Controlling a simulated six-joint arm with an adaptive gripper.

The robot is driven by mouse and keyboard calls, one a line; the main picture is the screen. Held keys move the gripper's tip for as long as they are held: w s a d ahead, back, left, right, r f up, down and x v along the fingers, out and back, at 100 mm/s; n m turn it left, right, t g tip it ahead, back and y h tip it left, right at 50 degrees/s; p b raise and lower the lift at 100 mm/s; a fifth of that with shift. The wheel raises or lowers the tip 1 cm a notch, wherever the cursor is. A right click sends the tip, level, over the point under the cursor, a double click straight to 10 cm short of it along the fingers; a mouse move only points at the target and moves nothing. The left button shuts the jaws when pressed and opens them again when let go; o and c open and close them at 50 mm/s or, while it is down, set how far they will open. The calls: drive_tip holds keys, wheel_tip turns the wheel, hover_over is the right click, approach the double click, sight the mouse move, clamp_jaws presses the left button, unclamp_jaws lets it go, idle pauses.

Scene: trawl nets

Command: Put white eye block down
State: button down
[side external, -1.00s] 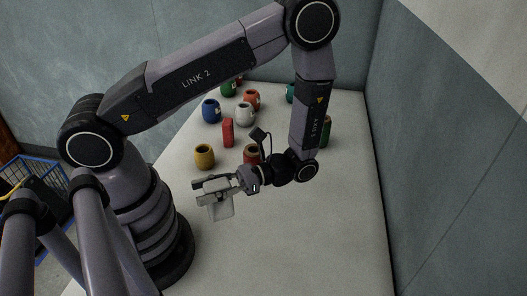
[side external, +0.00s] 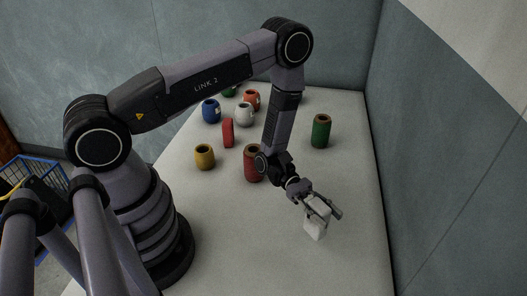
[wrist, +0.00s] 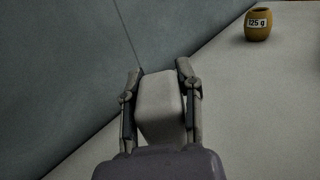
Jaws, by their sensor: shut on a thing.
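The white block (side external: 316,226) is between the fingers of my gripper (side external: 323,208), over the front right part of the table in the side view. My gripper is shut on it, with one finger on each side. In the wrist view the block (wrist: 160,103) sits between both fingertips (wrist: 160,80) of my gripper. No eye mark can be made out on the faces that show. I cannot tell whether the block's lower end touches the table.
On the white table (side external: 345,180) stand a green cylinder (side external: 320,131), a red cylinder (side external: 252,163), a yellow barrel (side external: 204,157), a red block (side external: 228,132), a blue barrel (side external: 211,111) and a white one (side external: 244,115). A wall (side external: 440,150) borders the right edge. Table around the block is clear.

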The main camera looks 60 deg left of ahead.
sight(323, 233)
drive_tip(key=shift+f, duration=2.65)
drive_tip(key=shift+f, duration=0.1)
drive_tip(key=c, duration=0.8)
unclamp_jaws()
drive_tip(key=shift+o, duration=0.2)
